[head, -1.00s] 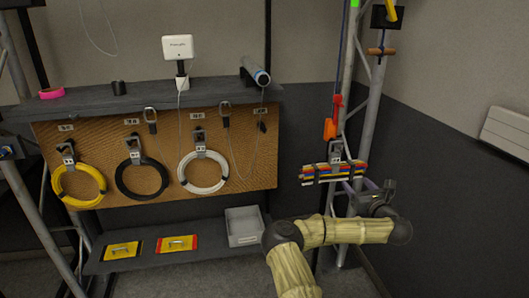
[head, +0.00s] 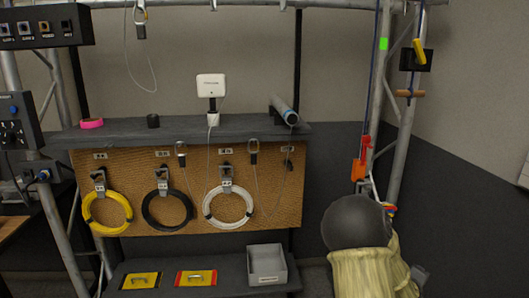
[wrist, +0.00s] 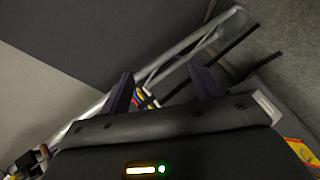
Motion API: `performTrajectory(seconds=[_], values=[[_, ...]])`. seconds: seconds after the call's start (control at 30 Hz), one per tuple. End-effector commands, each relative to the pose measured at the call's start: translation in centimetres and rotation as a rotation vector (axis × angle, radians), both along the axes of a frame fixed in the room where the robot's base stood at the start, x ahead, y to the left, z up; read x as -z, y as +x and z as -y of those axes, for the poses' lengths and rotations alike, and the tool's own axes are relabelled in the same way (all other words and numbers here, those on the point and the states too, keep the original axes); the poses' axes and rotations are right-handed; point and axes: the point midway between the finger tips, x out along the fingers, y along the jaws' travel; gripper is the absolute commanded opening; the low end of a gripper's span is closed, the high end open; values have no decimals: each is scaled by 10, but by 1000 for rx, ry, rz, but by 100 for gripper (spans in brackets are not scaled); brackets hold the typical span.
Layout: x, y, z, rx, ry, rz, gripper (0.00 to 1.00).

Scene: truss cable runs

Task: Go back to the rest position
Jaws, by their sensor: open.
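My gripper (wrist: 165,90) shows in the wrist view with its two dark fingers spread apart and nothing between them. In the head view it is hidden behind my own arm, whose large dark joint and tan sleeve fill the lower right. A bundle of coloured cables (wrist: 145,97) shows beyond the fingers in the wrist view, apart from them. In the head view only a small bit of the bundle (head: 389,208) shows beside my arm at the truss.
A truss upright (head: 392,120) with an orange-red hook (head: 361,160) stands behind my arm. At left, a pegboard (head: 185,225) holds yellow (head: 107,228), black and white cable coils below a dark shelf (head: 180,132). A grey bin (head: 267,265) sits on the lower shelf.

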Motion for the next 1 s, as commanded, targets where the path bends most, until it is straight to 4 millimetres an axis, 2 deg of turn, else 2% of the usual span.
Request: performTrajectory(seconds=[0.1, 0.27, 0.4, 0.5, 0.7, 0.9, 1.0], values=[[8, -15, -48, 82, 253, 9, 64], [10, -41, -119, 178, 545, -27, 64], [2, -73, -182, 251, 748, -93, 64], [-6, -99, -219, 296, 844, -149, 64], [-19, -145, -267, 367, 942, -246, 64], [-30, -188, -297, 430, 978, -325, 64], [-49, -187, -296, 436, 977, -327, 64]])
